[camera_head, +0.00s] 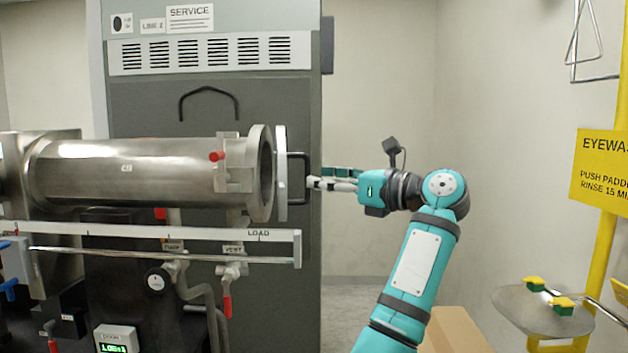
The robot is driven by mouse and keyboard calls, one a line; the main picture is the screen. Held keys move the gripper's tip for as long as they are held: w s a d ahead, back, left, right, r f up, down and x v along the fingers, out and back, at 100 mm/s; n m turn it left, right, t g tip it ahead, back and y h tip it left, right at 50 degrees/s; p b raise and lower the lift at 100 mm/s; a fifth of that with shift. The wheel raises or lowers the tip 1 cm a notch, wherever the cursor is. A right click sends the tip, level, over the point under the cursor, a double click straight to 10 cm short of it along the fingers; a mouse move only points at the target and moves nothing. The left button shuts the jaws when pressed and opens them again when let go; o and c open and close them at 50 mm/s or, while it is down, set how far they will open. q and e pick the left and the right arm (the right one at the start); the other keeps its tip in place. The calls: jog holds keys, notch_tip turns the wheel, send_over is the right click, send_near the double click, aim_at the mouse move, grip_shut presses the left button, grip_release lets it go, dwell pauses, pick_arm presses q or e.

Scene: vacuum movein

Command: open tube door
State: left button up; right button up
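The metal tube (130,172) lies level at left, and its flange (262,175) faces right with a dark opening showing. The round tube door (281,170) is seen nearly edge-on, just right of the flange, with a narrow gap between them. A black handle (299,178) sticks out from the door's right side. Whether the fingers close around the bar cannot be made out.
A grey cabinet (285,110) stands behind the tube. A white rail marked LOAD (200,234) runs below it, with valves and a red-handled vent valve (227,300) underneath. At right are a yellow eyewash post (600,240) and basin (535,315). A cardboard box (458,332) sits low.

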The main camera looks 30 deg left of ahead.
pick_arm(q)
jog(key=s+d, duration=0.1)
jog(key=d, duration=0.7)
jog(key=shift+d+r, duration=0.15)
jog(key=shift+d, duration=0.05)
